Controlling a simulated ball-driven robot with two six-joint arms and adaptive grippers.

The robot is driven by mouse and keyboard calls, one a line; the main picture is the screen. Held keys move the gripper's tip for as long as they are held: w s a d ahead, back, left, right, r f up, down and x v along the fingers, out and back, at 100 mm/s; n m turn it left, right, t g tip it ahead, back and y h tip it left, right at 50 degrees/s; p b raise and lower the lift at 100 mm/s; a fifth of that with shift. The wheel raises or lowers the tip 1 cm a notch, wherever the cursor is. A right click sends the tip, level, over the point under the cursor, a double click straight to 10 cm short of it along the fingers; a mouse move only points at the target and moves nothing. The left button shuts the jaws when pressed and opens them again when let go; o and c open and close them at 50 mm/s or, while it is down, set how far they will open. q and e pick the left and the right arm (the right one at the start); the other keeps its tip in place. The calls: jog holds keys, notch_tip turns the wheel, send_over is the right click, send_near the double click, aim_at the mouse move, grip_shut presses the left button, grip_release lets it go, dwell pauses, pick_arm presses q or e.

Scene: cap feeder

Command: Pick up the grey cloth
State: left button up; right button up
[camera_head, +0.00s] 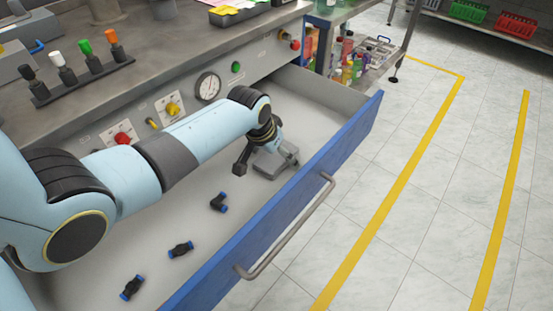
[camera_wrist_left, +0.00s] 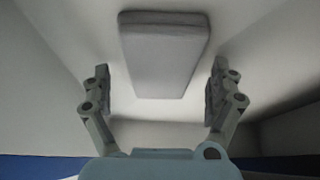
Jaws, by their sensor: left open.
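The grey cloth shows as a folded, block-shaped grey pad (camera_wrist_left: 165,48) ahead of my left gripper in the left wrist view. In the head view the grey cloth (camera_head: 285,168) lies on the floor of the open drawer, toward its far end, partly hidden by my gripper. My left gripper (camera_head: 259,158) reaches down into the drawer over the cloth. In the wrist view its fingers (camera_wrist_left: 161,80) are spread wide, one to each side of the cloth's near end, with nothing held. My right gripper is in neither view.
The blue-fronted drawer (camera_head: 260,225) is open, its handle (camera_head: 295,230) facing the aisle. Several small black fittings with blue ends (camera_head: 219,202) lie in the drawer. The control panel (camera_head: 140,120) and bench top stand behind. The drawer walls bound the gripper's space.

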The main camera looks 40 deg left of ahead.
aim_at(275, 156)
pick_arm(q)
jog(key=shift+r, duration=0.1)
jog(key=c, duration=1.1)
notch_tip(275, 156, up, 10)
jog(key=p, duration=0.3)
